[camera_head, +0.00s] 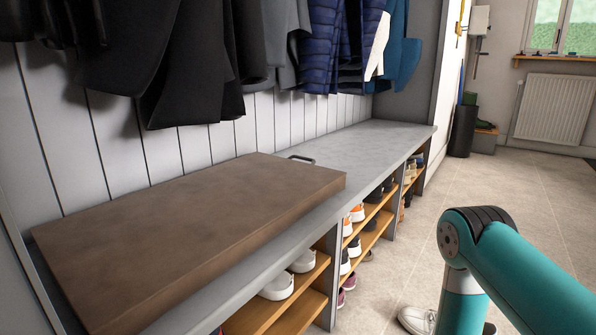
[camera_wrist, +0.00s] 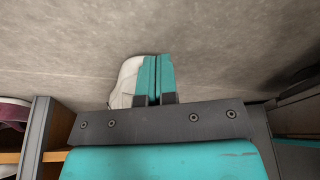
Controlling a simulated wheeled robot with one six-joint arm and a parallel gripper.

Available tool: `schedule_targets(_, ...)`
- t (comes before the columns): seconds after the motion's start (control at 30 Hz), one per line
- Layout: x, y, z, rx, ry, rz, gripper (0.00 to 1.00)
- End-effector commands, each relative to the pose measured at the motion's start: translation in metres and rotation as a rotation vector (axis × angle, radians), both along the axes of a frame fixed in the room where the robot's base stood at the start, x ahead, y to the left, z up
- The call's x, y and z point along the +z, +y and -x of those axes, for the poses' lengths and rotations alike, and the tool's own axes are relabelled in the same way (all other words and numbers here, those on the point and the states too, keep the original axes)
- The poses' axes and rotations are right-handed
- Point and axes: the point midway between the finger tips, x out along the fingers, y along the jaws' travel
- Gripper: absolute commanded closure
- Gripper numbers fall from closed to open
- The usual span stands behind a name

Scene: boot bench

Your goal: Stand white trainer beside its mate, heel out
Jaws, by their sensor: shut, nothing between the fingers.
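A white trainer (camera_head: 416,319) lies on the tiled floor in front of the bench, partly hidden behind my arm in the head view. In the wrist view the white trainer (camera_wrist: 127,82) is just beyond and left of my teal fingers, which hide part of it. My gripper (camera_wrist: 153,77) is shut and empty, with its fingers together; I cannot tell whether they touch the shoe. Two white shoes stand on the near upper shelf: one (camera_head: 278,286) in front and one (camera_head: 303,261) beside it. Which is the mate is not clear.
The bench (camera_head: 370,145) has open cubbies with wooden shelves (camera_head: 300,285) and several other shoes. Coats hang above. The floor (camera_head: 400,250) right of the bench is mostly clear.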

Motion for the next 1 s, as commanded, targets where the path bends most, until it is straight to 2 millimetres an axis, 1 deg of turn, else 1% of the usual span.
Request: schedule_targets(1.0, 0.000, 0.056, -0.041, 0.002, -0.003, -0.002, 1.00)
